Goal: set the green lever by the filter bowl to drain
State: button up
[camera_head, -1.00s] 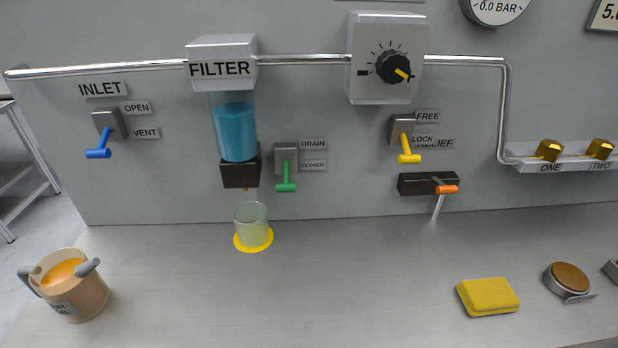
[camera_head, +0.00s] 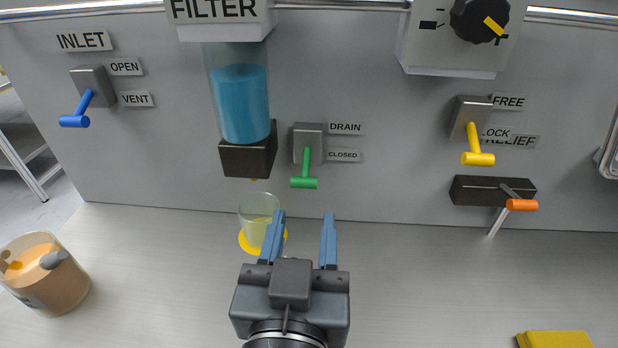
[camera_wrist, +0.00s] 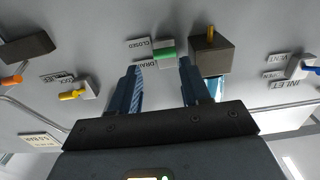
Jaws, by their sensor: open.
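The green lever (camera_head: 305,170) hangs down from a grey block on the wall panel, its handle at the level of the CLOSED label (camera_head: 343,155), below the DRAIN label (camera_head: 345,128). It also shows in the wrist view (camera_wrist: 164,55), where the picture is upside down. The filter bowl (camera_head: 242,105) with blue liquid is just left of the lever, above a dark block (camera_head: 247,155). My gripper (camera_head: 302,217) is open and empty, its blue fingertips below the lever and apart from it. In the wrist view the lever appears between and beyond my fingers (camera_wrist: 158,80).
A clear cup (camera_head: 257,212) stands on a yellow disc (camera_head: 242,241) under the bowl, close to my left finger. A jug (camera_head: 50,272) is at left, a yellow sponge (camera_head: 556,340) at lower right. Blue (camera_head: 80,112) and yellow levers (camera_head: 476,150) flank the area.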

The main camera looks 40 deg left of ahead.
aim_at(304, 185)
jog(key=x, duration=0.8)
jog(key=shift+s+a+r+p, duration=0.1)
jog(key=shift+a+r+p, duration=0.15)
jog(key=shift+a+p, duration=0.15)
jog(key=c, duration=0.8)
jog(key=shift+o, duration=0.2)
jog(key=shift+r+p, duration=0.1)
jog(key=shift+p, duration=0.2)
